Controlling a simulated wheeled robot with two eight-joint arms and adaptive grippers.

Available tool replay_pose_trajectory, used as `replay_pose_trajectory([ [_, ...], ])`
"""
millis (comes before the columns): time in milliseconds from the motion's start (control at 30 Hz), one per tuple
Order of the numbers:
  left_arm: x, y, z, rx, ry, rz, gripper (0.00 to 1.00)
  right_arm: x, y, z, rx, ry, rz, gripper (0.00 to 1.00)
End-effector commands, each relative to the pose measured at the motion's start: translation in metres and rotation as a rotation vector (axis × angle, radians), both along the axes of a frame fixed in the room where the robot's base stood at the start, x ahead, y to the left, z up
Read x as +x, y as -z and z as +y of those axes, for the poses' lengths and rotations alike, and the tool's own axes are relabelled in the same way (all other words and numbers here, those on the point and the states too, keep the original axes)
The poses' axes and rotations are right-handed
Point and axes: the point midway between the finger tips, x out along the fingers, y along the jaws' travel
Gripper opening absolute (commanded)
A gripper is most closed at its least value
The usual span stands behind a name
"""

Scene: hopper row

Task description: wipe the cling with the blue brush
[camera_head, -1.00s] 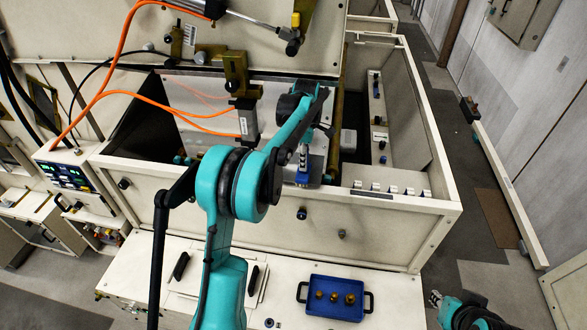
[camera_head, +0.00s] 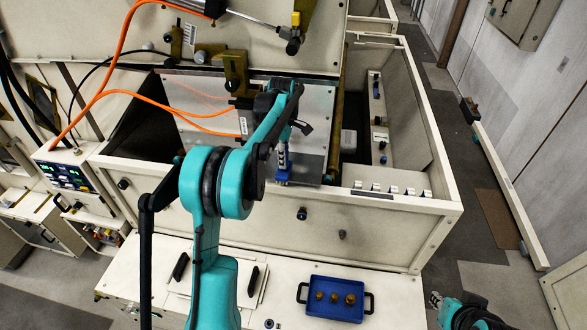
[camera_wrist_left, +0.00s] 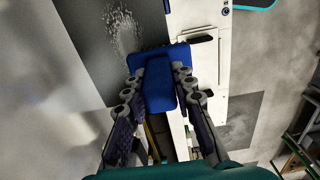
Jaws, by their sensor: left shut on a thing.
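The blue brush (camera_wrist_left: 158,82) is held between the fingers of my left gripper (camera_wrist_left: 158,90) in the left wrist view. In the head view the brush (camera_head: 283,177) is low over the front part of the metal plate inside the open hopper, below my left gripper (camera_head: 284,155). The cling is a pale speckled patch (camera_wrist_left: 123,32) on the dark grey surface, just beyond the brush head in the wrist view. I cannot tell whether the bristles touch the plate. My right gripper (camera_head: 436,299) shows only partly at the lower right, away from the hopper.
The hopper's cream front wall (camera_head: 390,228) and right rim (camera_head: 428,130) stand around the plate. Orange cables (camera_head: 120,93) and a brass bracket (camera_head: 236,72) are close by. A blue tray (camera_head: 310,308) with several brass pieces sits on the front ledge.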

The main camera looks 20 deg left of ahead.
Motion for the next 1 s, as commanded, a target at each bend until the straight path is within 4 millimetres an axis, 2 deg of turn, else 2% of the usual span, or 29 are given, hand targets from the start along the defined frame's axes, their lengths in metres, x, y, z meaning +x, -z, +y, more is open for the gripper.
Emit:
replay_pose_trajectory([
  [133, -0.003, -0.001, 0.012, 0.0, -0.001, 0.0, 0.0, 0.0, 0.0, 0.0, 0.0, 0.0, 0.0, 0.26],
  [433, -0.003, 0.0, 0.013, 0.0, 0.0, 0.0, 0.0, 0.0, 0.0, 0.0, 0.0, 0.0, 0.0, 0.26],
  [700, -0.008, 0.003, 0.027, 0.001, -0.001, 0.0, 0.0, 0.0, 0.004, 0.0, 0.0, 0.0, 0.0, 0.26],
  [1000, -0.008, 0.002, 0.028, 0.002, -0.001, 0.001, 0.0, 0.0, 0.004, 0.0, 0.0, 0.0, 0.0, 0.26],
])
